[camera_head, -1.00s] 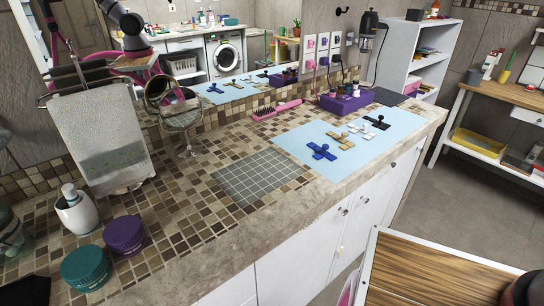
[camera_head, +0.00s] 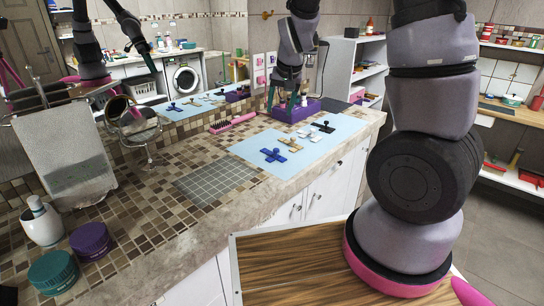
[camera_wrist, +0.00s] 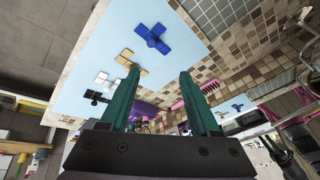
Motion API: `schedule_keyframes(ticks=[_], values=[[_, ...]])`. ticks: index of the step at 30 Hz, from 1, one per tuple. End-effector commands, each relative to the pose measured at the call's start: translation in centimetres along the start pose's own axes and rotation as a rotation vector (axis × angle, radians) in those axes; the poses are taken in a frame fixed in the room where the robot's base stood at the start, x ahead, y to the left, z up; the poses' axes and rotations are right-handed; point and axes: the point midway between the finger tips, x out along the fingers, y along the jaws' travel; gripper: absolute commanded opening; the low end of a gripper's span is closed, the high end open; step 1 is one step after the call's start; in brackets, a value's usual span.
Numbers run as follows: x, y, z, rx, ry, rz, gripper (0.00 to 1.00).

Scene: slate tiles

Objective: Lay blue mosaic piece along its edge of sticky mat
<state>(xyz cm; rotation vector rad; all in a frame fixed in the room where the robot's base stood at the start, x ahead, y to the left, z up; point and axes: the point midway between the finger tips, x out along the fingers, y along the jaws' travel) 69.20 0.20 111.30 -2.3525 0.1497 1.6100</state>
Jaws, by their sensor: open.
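The blue mosaic piece (camera_head: 273,155), cross-shaped with a knob, lies on a light blue sheet (camera_head: 245,150) on the counter. It also shows at the top of the wrist view (camera_wrist: 153,38). A grey gridded mat (camera_head: 215,180) lies to its left in the head view; I cannot tell which of the two surfaces is the sticky mat. My gripper (camera_head: 281,106) is open and empty, its teal fingers pointing down beyond the blue piece, in front of a purple box. In the wrist view its fingertips (camera_wrist: 159,72) are apart, with nothing between them.
A tan piece (camera_head: 291,144), a white piece (camera_head: 315,138) and a black piece (camera_head: 323,127) lie on the sheet right of the blue one. Jars stand at the left; tiles around the gridded mat are clear.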

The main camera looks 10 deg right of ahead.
Motion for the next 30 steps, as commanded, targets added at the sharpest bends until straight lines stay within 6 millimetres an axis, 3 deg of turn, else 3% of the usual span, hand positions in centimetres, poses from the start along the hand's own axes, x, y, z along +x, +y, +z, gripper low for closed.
schedule_keyframes(ticks=[1, 6, 21, 30], values=[[2.4, -0.2, 0.3, -0.024, -0.003, 0.034, 0.63], [7.3, -0.4, 0.5, -0.083, 0.022, 0.110, 0.63], [14.2, 0.6, 0.2, -0.113, 0.038, 0.148, 0.63], [17.1, 1.4, -0.1, -0.111, 0.037, 0.148, 0.63]])
